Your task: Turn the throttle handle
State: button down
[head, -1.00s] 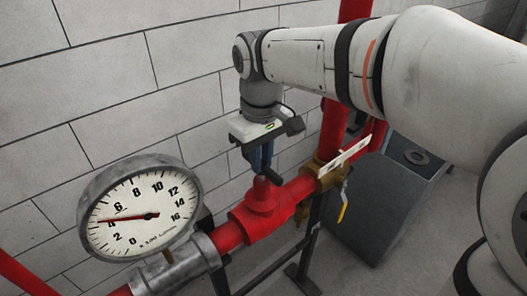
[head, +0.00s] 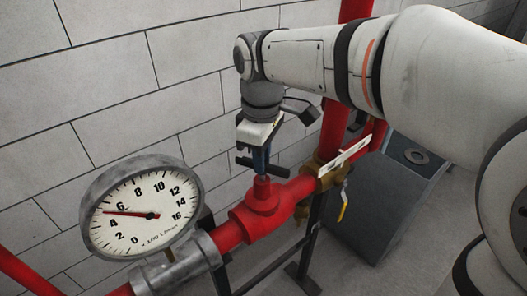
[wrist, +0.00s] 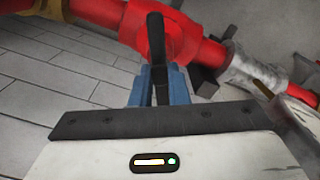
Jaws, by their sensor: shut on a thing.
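The throttle handle (head: 276,169) is a black bar on top of the red valve body (head: 259,200), sticking out on both sides of my fingers in the head view. My gripper (head: 262,163) points down from above, its blue fingers shut on the handle. In the wrist view, the blue fingers of my gripper (wrist: 160,85) sit on both sides of the black handle (wrist: 161,75), with the red valve (wrist: 150,25) beyond. The middle of the handle is hidden by the fingers in the head view.
A round gauge (head: 145,222) stands at the left of the pipe, its red needle a little below the 6. A yellow lever (head: 343,208) hangs to the right of the valve. A grey box (head: 380,205) stands behind at right. A block wall (head: 90,100) is close behind.

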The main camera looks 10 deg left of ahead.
jog(key=c, duration=1.4)
grip_release()
notch_tip(320, 180, up, 8)
jog(key=shift+f, duration=0.1)
jog(key=s+d+f+m+t, duration=0.1)
jog(key=s+d+f+m, duration=0.1)
jog(key=d+f+m, duration=0.3)
jog(key=s+d+f+m+t, duration=0.1)
jog(key=s+d+f+m, duration=0.2)
jog(key=d, duration=0.8)
jog(key=s+d+f+m+t, duration=0.1)
jog(key=s+d+f+m, duration=0.2)
jog(key=d+f+m, duration=0.3)
jog(key=shift+d+f+m, duration=0.4)
jog(key=shift+d+m, duration=0.3)
jog(key=shift+d, duration=0.25)
